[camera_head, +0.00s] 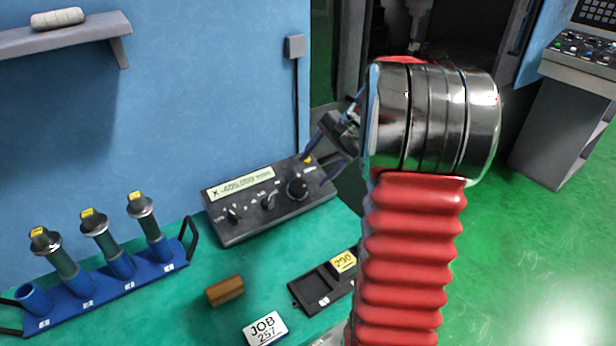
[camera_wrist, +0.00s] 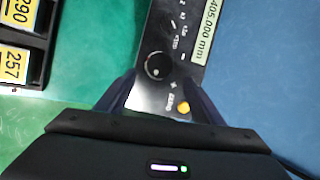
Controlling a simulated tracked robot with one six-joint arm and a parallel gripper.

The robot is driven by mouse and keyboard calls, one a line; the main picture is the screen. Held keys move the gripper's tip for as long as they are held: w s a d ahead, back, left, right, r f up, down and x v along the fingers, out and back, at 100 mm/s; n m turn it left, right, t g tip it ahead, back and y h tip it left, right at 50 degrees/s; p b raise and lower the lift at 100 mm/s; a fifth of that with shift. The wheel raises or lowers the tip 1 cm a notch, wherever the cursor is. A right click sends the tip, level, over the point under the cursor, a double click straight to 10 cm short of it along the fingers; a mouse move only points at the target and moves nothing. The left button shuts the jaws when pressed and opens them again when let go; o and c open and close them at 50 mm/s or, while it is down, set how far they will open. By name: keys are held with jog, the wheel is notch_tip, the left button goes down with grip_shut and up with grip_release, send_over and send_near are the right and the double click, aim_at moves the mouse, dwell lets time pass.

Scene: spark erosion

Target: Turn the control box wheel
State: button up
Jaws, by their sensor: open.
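The control box (camera_head: 250,222) is dark grey and sits on the green bench top against the blue wall. Its wheel is a round black knob (camera_head: 297,187) near the right end of the box; it also shows in the wrist view (camera_wrist: 157,66). My gripper (camera_head: 322,160) is above the right end of the box, with its fingers apart and nothing between them. In the wrist view, my fingers (camera_wrist: 160,88) flank the end of the box, and the wheel lies just beyond the tips. I cannot tell whether they touch the box.
The box also carries a lit display (camera_head: 240,183), two smaller knobs and a yellow button (camera_wrist: 183,107). A blue rack (camera_head: 105,285) with several dark-topped holders stands left. A brown block (camera_head: 225,290), a JOB card (camera_head: 265,328) and a black tray (camera_head: 312,285) lie in front.

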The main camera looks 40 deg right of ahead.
jog(key=shift+v, duration=2.75)
